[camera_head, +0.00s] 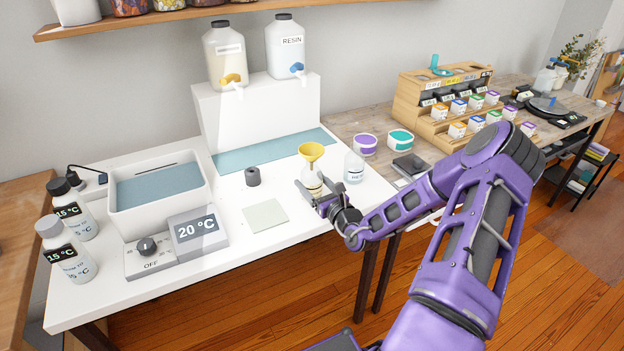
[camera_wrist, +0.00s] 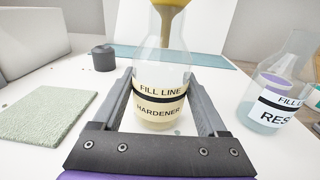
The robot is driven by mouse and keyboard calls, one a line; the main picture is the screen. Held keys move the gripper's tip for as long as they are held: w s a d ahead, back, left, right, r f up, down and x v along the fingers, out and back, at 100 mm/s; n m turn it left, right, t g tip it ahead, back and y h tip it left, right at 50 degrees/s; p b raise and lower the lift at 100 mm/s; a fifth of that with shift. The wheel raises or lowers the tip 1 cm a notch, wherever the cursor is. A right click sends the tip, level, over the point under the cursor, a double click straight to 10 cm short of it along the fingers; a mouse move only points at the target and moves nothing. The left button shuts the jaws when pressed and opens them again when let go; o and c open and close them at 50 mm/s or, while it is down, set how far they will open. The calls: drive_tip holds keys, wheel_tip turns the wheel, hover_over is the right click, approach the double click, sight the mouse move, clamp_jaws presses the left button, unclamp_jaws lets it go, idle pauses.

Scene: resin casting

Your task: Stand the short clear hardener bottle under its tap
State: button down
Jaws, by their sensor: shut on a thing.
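The short clear hardener bottle (camera_wrist: 160,95) is upright between my gripper's fingers, its label reading FILL LINE and HARDENER. It also shows in the head view (camera_head: 312,181). The bottle's lower part looks cream-coloured. My gripper (camera_wrist: 165,108) is shut on the bottle near the table's front right; I cannot tell whether its base touches the table. The yellow tap (camera_head: 232,80) is on the left jug (camera_head: 224,52), up on the white stand (camera_head: 257,112), behind and left of the bottle.
A clear resin bottle (camera_head: 354,168) stands close to the right. A dark grey cylinder (camera_head: 252,176) and a pale green mat (camera_head: 265,216) lie left. The RESIN jug (camera_head: 286,48) has a blue tap. A blue-green mat (camera_head: 275,149) lies clear before the stand.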

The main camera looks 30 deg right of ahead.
drive_tip(key=shift+r+p, duration=1.45)
